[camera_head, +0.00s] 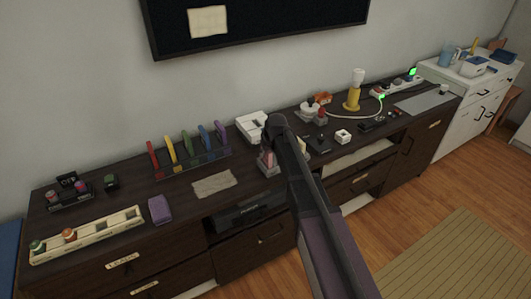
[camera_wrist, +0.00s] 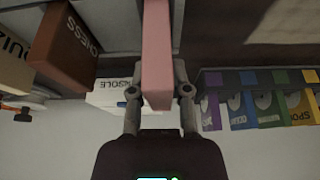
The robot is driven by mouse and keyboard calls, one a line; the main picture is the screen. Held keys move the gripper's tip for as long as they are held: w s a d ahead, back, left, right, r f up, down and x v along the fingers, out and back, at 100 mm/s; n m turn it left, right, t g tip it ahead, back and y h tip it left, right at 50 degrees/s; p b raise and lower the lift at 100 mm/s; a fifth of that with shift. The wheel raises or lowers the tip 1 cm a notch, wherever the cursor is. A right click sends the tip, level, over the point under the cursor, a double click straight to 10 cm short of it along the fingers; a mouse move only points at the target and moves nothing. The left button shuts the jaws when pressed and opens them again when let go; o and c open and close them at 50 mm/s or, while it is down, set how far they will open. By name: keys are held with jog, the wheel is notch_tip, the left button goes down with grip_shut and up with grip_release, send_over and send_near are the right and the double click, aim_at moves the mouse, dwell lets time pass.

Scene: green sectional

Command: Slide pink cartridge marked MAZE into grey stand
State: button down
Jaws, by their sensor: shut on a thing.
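My gripper (camera_wrist: 160,70) is shut on a pink cartridge (camera_wrist: 157,50), with one finger on each side of it. The cartridge runs up to the top edge of the wrist view. Its MAZE marking does not show. In the head view the pink cartridge (camera_head: 266,158) shows just left of my arm, directly over a small grey stand (camera_head: 269,170) on the dark cabinet top. The two look in line, but I cannot tell how deep the cartridge sits in the stand. My arm hides part of both.
A white console (camera_wrist: 112,93) is close behind. Brown CHESS (camera_wrist: 66,47) and pale QUIZ (camera_wrist: 12,55) cartridges stand at left in the wrist view. A rack of coloured upright pieces (camera_head: 190,150) stands left of the stand. A beige cloth (camera_head: 214,184) lies in front of it.

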jog(key=shift+f+b, duration=1)
jog(key=shift+f, duration=0.05)
jog(key=c, duration=0.5)
grip_release()
jog(key=shift+r, duration=0.2)
notch_tip(320, 180, up, 10)
jog(key=p, duration=1)
dwell(0.7)
jog(key=s+d+m+g+h+p, duration=0.1)
jog(key=s+d+m, duration=0.5)
jog(key=s+d, duration=1.7)
jog(key=s+g+h, duration=0.1)
jog(key=s+g, duration=0.1)
jog(key=s, duration=0.1)
jog(key=shift+s+m+g+p, duration=0.3)
jog(key=shift+m+p, duration=0.1)
